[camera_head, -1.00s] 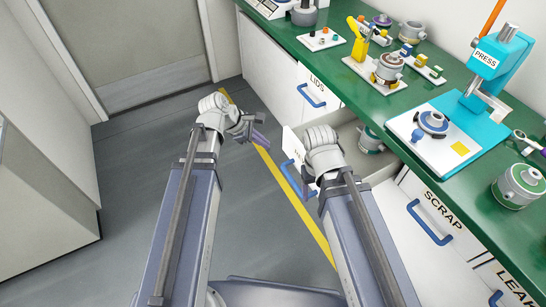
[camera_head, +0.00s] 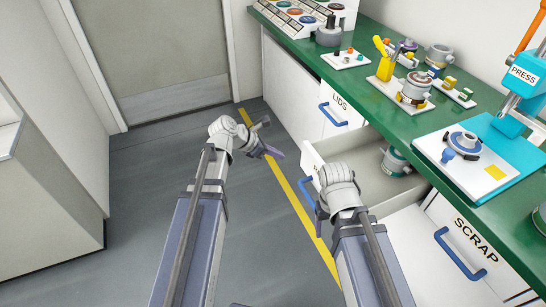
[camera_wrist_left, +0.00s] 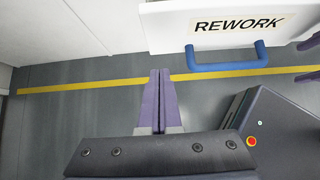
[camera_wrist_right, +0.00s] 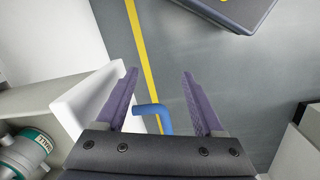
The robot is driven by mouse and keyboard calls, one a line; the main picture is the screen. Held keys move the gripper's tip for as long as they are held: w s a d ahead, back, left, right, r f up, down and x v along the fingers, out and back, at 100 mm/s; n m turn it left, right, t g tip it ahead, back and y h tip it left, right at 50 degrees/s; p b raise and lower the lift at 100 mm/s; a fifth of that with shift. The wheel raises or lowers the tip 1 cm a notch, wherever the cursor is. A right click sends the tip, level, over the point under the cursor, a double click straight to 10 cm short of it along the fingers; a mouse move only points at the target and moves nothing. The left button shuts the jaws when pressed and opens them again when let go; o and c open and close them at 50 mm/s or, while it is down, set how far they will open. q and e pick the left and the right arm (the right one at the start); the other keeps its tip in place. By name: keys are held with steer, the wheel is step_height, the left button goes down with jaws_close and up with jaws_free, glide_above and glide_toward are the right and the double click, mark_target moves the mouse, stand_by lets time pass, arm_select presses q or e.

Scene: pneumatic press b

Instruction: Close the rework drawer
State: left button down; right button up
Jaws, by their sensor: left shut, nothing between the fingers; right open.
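The rework drawer (camera_head: 352,181) stands open in the head view, pulled out from the cabinet under the green bench. A part with a green band (camera_head: 393,161) lies inside it. The left wrist view shows its white front labelled REWORK (camera_wrist_left: 220,25) and its blue handle (camera_wrist_left: 228,66). My left gripper (camera_wrist_left: 160,74) is shut and empty, in front of the drawer and to the left of the handle. My right gripper (camera_wrist_right: 158,74) is open. In the right wrist view the blue handle (camera_wrist_right: 153,110) shows between its fingers; I cannot tell whether they touch it.
The LIDS drawer (camera_head: 334,108) and the SCRAP drawer (camera_head: 470,240) are beside it, both with blue handles. The green bench top (camera_head: 395,110) carries several parts and the PRESS (camera_head: 520,90). Floor with a yellow line (camera_head: 290,190) lies clear in front.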

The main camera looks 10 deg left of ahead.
mark_target(305, 158)
arm_select(q)
steer(key=shift+w+d+f+b, duration=0.4)
steer(key=shift+w+d+f, duration=0.3)
steer(key=shift+d, duration=0.3)
steer(key=shift+w+d+f+b, duration=0.45)
steer(key=shift+w+d, duration=0.35)
steer(key=shift+d, duration=0.25)
steer(key=shift+w+d+f+b, duration=0.35)
steer(key=shift+w+d+f, duration=0.35)
steer(key=shift+d, duration=0.3)
arm_select(e)
steer(key=shift+f, duration=1.75)
arm_select(q)
steer(key=shift+r, duration=0.1)
